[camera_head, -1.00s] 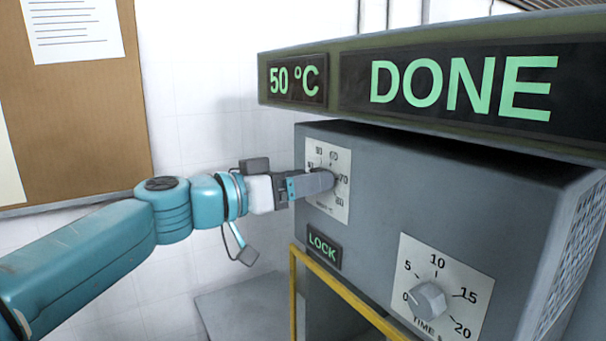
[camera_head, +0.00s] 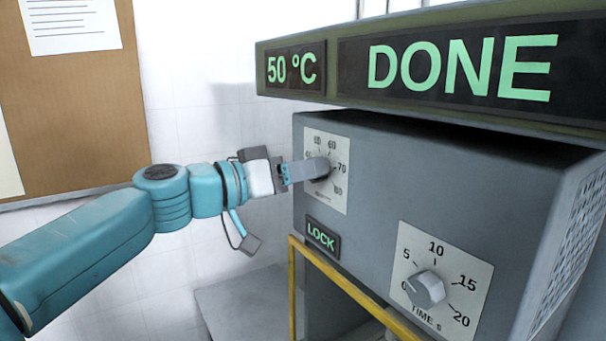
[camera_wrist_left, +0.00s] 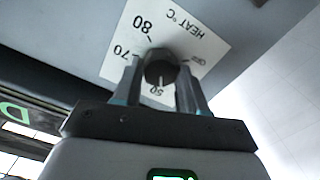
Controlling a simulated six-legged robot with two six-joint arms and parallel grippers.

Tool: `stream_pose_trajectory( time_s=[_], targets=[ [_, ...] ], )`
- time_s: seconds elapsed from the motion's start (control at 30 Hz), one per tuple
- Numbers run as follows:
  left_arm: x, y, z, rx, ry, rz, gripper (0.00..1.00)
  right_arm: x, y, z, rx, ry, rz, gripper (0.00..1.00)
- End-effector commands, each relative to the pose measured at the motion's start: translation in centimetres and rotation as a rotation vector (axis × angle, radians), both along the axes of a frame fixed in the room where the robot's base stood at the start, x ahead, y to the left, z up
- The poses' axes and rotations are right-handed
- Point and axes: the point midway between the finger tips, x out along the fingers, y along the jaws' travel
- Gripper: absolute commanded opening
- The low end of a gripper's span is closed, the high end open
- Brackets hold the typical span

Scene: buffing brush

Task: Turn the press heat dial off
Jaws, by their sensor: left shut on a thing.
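The heat dial (camera_wrist_left: 161,68) is a dark round knob on a white plate marked HEAT °C (camera_head: 335,198), on the front of the grey press (camera_head: 375,180). Its white pointer mark faces the 50 in the left wrist view. My left gripper (camera_head: 318,169) is shut on the dial, with one finger on each side of it in the left wrist view (camera_wrist_left: 160,82). The fingers hide much of the dial in the head view. The OFF mark (camera_wrist_left: 195,61) shows beside the dial in the left wrist view. The display (camera_head: 292,70) reads 50 °C. My right gripper is not in view.
A sign (camera_head: 463,68) reading DONE spans the press top. A time dial (camera_head: 425,288) sits lower right, and a LOCK label (camera_head: 322,236) is below the heat plate. A yellow bar (camera_head: 345,287) runs under it. A cork board (camera_head: 75,110) hangs at left.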

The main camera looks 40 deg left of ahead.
Motion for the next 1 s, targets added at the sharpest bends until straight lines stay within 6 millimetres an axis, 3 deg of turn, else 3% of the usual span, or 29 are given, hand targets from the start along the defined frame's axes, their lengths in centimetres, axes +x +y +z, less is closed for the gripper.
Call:
stream_pose_trajectory(
  time_s=[0.4,1.0],
  targets=[
    [0.0,0.1,0.0,-0.350,0.140,0.001,0.11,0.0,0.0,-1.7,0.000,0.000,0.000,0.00],
    [0.1,0.3,0.0,-0.878,0.358,0.002,0.11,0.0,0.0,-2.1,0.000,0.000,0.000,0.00]
  ],
)
